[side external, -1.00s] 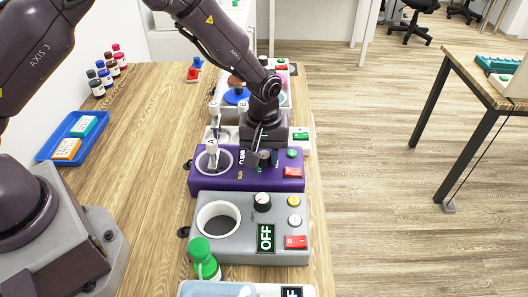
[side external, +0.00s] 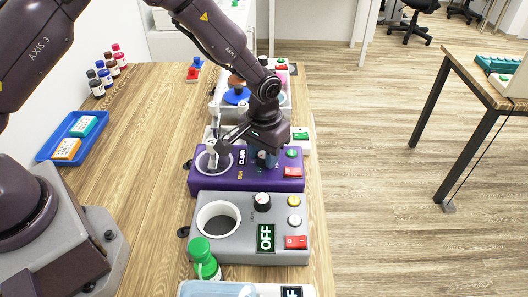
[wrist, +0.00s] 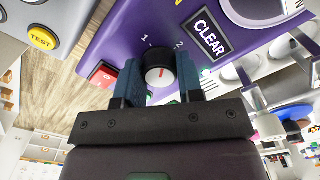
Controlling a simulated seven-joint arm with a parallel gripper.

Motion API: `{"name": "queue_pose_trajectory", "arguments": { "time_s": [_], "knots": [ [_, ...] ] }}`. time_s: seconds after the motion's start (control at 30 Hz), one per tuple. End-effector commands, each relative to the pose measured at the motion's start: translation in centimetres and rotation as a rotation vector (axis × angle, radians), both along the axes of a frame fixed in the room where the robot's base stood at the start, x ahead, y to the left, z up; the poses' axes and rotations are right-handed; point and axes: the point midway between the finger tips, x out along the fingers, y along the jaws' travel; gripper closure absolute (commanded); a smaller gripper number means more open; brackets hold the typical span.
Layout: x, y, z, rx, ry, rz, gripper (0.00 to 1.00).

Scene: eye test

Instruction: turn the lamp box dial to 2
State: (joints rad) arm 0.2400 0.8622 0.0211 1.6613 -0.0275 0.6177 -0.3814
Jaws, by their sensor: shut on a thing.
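A purple box (side external: 225,181) stands on the wooden table with a ring holder, a display reading CLEAR (side external: 242,157), a green button and a red switch (side external: 292,172). I cannot read a lamp label on it. Its black dial (wrist: 159,62) shows in the wrist view, with a white face and a thin red mark; the numbers 1 and 2 are printed beyond it. Which number the mark points to is unclear. My gripper (wrist: 159,88) is shut on this dial, one finger on each side. In the side view my gripper (side external: 266,158) mostly hides the dial.
A grey box (side external: 210,255) with its own dial (side external: 262,202), an OFF display and buttons stands close in front. A green-capped bottle (side external: 203,262) is beside it. More boxes stand close behind. A blue tray (side external: 48,152) lies far left; the table between is clear.

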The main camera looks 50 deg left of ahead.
Motion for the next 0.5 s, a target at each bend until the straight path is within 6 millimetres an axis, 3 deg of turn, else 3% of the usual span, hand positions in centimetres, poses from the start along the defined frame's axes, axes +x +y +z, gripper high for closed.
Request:
{"name": "queue_pose_trajectory", "arguments": {
  "time_s": [0.5],
  "knots": [
    [-0.05,0.03,0.10,0.000,0.003,-0.437,0.89]
  ]
}}
